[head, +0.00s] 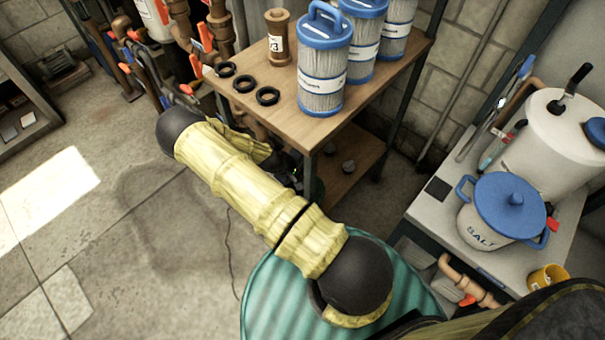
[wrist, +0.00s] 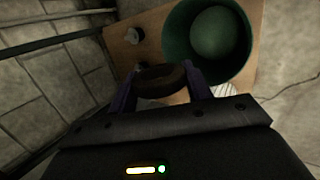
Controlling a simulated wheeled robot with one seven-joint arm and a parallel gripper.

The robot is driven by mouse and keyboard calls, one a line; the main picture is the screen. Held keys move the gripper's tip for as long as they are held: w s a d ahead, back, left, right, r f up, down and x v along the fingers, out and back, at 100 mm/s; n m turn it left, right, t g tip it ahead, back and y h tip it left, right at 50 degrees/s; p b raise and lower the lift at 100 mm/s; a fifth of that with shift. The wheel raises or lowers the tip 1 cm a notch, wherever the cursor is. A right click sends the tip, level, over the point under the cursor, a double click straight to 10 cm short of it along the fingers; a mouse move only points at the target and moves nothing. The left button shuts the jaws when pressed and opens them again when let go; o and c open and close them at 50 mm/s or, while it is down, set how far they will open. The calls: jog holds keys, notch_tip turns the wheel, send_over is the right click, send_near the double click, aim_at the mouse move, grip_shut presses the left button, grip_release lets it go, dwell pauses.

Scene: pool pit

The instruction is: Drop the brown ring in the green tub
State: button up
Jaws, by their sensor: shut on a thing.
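In the wrist view my gripper (wrist: 160,88) is shut on the brown ring (wrist: 160,76), a dark brown band held between the two fingertips. The green tub (wrist: 179,42) stands beyond the fingertips, up and to the right of the ring in the picture. I look into its open top and see its paler round bottom. The ring appears at the tub's lower left side, not over its opening; its height above the tub is hard to judge.
The tub stands on a wooden shelf (wrist: 125,52) with two small knobs (wrist: 139,36) beside it. In the head view, a wooden tabletop (head: 235,90) above the lower shelf (head: 345,190) holds black rings (head: 243,84) and blue-capped filters (head: 323,80). Open floor (head: 110,240) lies left.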

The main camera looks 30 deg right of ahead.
notch_tip(320, 180, down, 11)
jog(key=b, duration=0.8)
jog(key=shift+b, duration=0.35)
jog(key=o, duration=1)
jog(key=shift+r, duration=0.1)
notch_tip(320, 180, up, 7)
jog(key=p, duration=0.6)
